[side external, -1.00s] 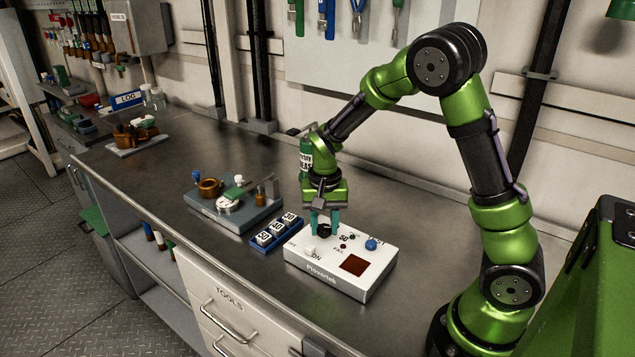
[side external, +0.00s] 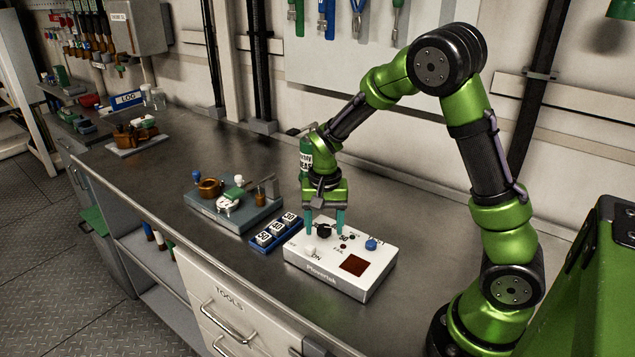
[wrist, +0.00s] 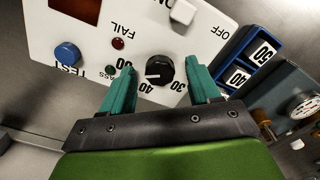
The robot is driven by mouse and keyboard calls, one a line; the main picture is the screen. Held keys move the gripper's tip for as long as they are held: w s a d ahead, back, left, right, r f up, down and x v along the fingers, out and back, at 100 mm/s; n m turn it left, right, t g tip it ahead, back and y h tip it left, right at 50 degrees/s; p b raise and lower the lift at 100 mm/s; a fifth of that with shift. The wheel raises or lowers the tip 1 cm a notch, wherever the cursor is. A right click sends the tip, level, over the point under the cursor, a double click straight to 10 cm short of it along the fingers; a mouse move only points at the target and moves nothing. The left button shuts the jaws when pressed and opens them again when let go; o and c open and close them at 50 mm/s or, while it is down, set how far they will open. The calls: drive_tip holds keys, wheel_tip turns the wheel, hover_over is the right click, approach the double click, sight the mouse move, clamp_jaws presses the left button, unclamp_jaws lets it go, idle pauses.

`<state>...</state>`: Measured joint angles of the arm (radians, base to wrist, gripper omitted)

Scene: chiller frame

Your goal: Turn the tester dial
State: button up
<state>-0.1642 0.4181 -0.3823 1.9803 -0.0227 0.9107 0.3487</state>
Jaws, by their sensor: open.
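The tester (side external: 322,272) is a white box with a dark display, a blue TEST button and a white ON/OFF switch; it lies on the bench below my gripper. Its black dial (wrist: 160,69) sits near the box's back edge, with the numbers 30 and 40 beside it and a white pointer line toward the 40 side. In the side view the dial (side external: 324,231) shows between my fingers. My gripper (wrist: 160,88) is open, its teal fingers on either side of the dial with gaps to it. Whether the fingertips touch the panel is unclear.
A blue tray (side external: 277,233) of white numbered blocks stands just left of the tester. A grey fixture (side external: 240,213) with brass and white parts is further left. A green bottle (side external: 305,155) stands behind my gripper. The bench between the fixture and the far-left parts is clear.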

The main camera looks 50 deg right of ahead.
sight(324, 227)
wheel_tip(324, 227, up, 17)
idle(0.4)
